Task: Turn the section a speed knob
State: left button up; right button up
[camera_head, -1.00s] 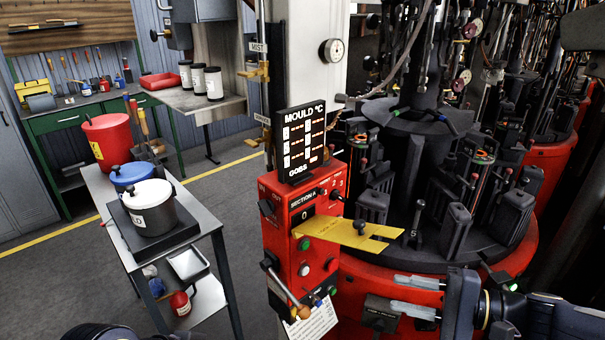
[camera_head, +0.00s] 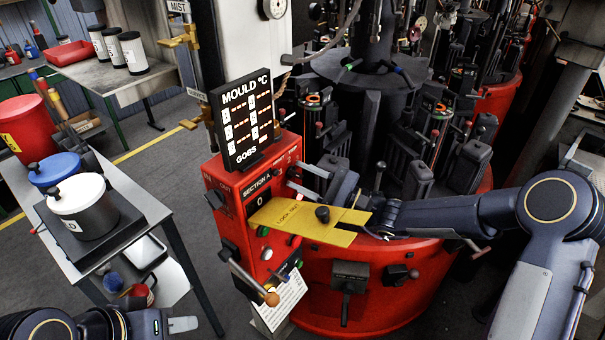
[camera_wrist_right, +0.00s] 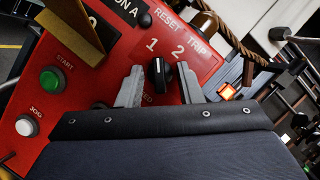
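The section A panel (camera_head: 228,199) is a red box left of the round red machine. In the right wrist view, a black knob (camera_wrist_right: 159,75) with a white pointer line stands below the printed numbers 1 and 2, above a partly covered label ending in "EED". My right gripper (camera_head: 304,180) reaches the panel's upper right side. Its two grey fingers (camera_wrist_right: 160,80) are apart, one on each side of the knob, with narrow gaps visible. The knob cannot be made out in the head view. My left gripper (camera_head: 183,324) is at the lower left, with one fingertip visible.
A yellow lock-out plate (camera_head: 308,222) with a black knob juts from the panel just below my right gripper. A MOULD °C display (camera_head: 245,117) stands on the panel. A lever with an orange ball (camera_head: 271,299) sticks out low. A trolley (camera_head: 134,193) with pots stands left.

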jog(key=shift+a, duration=0.15)
jog(key=c, duration=0.6)
jog(key=shift+c, duration=0.2)
